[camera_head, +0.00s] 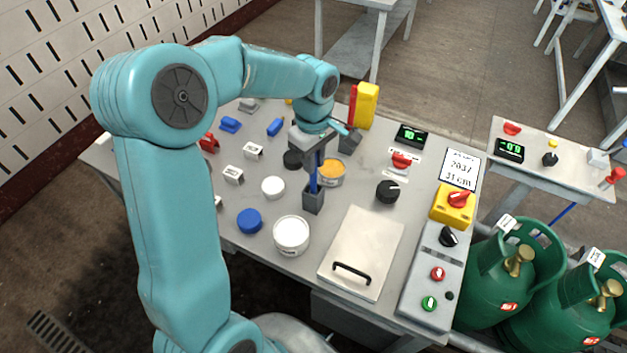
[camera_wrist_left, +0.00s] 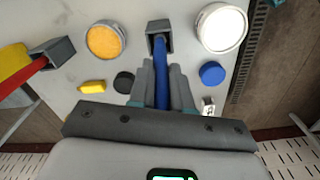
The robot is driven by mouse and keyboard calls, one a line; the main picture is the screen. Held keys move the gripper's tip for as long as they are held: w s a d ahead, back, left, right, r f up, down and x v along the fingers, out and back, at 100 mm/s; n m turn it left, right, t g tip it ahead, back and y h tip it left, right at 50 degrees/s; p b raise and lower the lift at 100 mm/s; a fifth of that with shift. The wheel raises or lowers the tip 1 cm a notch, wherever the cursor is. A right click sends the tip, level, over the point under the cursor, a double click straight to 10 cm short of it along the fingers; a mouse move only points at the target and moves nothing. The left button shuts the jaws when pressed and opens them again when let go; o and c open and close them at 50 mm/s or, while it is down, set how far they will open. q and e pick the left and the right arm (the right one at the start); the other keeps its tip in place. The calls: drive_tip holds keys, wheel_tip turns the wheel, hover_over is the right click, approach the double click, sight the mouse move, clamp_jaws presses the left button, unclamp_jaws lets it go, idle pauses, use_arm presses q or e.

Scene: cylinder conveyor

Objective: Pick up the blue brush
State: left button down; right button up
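The blue brush (camera_head: 314,181) stands upright in a small dark grey square holder (camera_head: 313,200) on the grey table. My left gripper (camera_head: 314,160) is above the holder, around the upper part of the brush. In the left wrist view, the blue handle (camera_wrist_left: 162,78) runs between the two grey fingers (camera_wrist_left: 162,90), which lie close against it with no clear gap. The brush's lower end is hidden inside the holder (camera_wrist_left: 159,36). My right gripper is not in view.
A yellow-orange can (camera_head: 331,170) and a white can (camera_head: 291,234) stand close to the holder. A blue lid (camera_head: 249,220), a red-handled tool (camera_head: 352,106) in another holder and a hatch with a black handle (camera_head: 362,250) are also on the table.

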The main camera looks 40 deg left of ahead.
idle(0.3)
use_arm(q)
wheel_tip(320, 180, up, 20)
drive_tip(key=p, duration=0.1)
idle(0.4)
drive_tip(key=shift+s, duration=0.15)
idle(1.5)
